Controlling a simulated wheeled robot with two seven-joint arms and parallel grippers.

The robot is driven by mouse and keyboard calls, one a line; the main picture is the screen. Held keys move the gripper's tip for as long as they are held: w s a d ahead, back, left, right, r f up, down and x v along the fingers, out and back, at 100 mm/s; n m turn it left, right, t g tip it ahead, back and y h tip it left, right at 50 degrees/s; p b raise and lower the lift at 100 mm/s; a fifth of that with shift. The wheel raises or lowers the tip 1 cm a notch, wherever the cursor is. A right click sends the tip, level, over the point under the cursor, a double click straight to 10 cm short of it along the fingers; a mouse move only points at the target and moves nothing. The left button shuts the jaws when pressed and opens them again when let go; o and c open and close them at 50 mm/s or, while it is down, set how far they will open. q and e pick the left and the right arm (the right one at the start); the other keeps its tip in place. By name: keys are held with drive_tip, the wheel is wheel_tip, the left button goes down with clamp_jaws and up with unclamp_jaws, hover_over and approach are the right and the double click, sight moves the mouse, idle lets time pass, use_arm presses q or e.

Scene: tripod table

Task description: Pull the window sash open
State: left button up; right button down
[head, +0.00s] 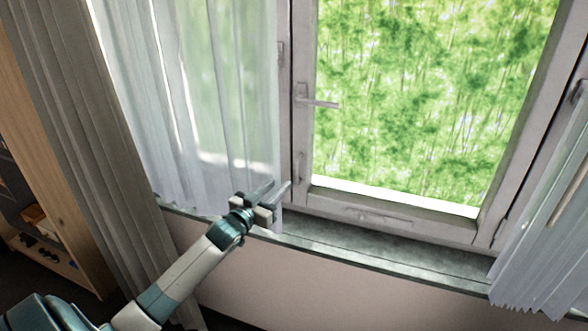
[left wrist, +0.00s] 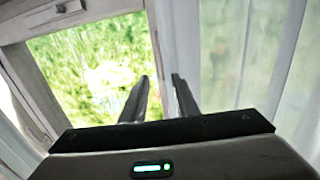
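The window sash (head: 304,140) is a grey-white frame around a pane with green foliage behind it. Its lever handle (head: 318,102) sticks out level to the right from the sash's left side in the head view. My left gripper (head: 278,187) is open and empty, below and left of the handle, in front of the sheer curtain's lower edge and above the sill. In the left wrist view its two fingers (left wrist: 160,80) stand apart, with the sash frame (left wrist: 155,45) and curtain beyond. Whether the sash is ajar I cannot tell. My right gripper is out of view.
A sheer curtain (head: 205,110) hangs left of the sash, close to my gripper; another (head: 550,240) hangs at the right. A dark stone sill (head: 380,255) runs below. A thick grey drape (head: 85,110) and a wooden shelf (head: 75,270) are at the left.

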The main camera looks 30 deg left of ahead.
sight(297, 169)
use_arm(q)
drive_tip(key=shift+w+a+p, duration=0.15)
drive_tip(key=shift+w+p, duration=1.1)
drive_tip(key=shift+w, duration=3.4)
clamp_jaws()
